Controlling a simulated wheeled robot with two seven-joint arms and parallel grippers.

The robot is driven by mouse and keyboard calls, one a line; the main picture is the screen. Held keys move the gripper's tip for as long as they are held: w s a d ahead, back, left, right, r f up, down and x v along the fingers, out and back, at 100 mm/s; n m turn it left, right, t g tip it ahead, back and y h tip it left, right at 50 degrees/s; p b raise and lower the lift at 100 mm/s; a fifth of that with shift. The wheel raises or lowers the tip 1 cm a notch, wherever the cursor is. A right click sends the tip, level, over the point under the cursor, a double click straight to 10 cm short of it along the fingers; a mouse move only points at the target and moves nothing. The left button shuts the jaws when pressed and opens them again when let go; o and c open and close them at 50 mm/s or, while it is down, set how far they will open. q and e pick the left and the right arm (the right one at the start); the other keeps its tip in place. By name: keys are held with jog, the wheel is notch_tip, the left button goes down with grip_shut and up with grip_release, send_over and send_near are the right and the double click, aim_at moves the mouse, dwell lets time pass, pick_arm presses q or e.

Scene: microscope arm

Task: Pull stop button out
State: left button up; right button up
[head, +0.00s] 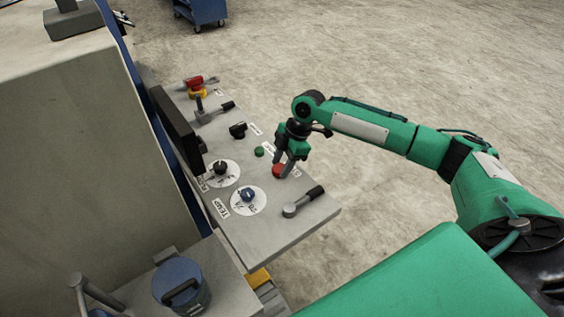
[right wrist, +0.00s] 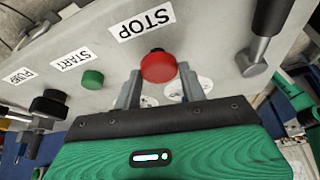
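The red stop button (head: 279,171) sits on the grey slanted control panel (head: 232,155). In the right wrist view the red button (right wrist: 158,66) shows beneath the STOP label (right wrist: 140,23). My right gripper (head: 287,168) is at the button, with its fingers (right wrist: 160,82) apart, one on each side of it. I see a gap between the button and each finger in the wrist view; whether a finger touches it lower down I cannot tell. My left gripper is not in view.
A green start button (right wrist: 92,80) is beside the stop button. A lever with a black grip (head: 304,201) stands close by at the panel's near corner. Open floor lies to the right.

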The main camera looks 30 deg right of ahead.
grip_shut()
jog(key=shift+r+p, duration=0.95)
jog(key=shift+p, duration=0.1)
jog(key=shift+w+f, duration=0.1)
jog(key=shift+w, duration=0.05)
jog(key=shift+o, duration=1)
grip_release()
jog(key=o, duration=0.4)
jog(key=shift+c, duration=0.2)
jog(key=shift+d, duration=0.1)
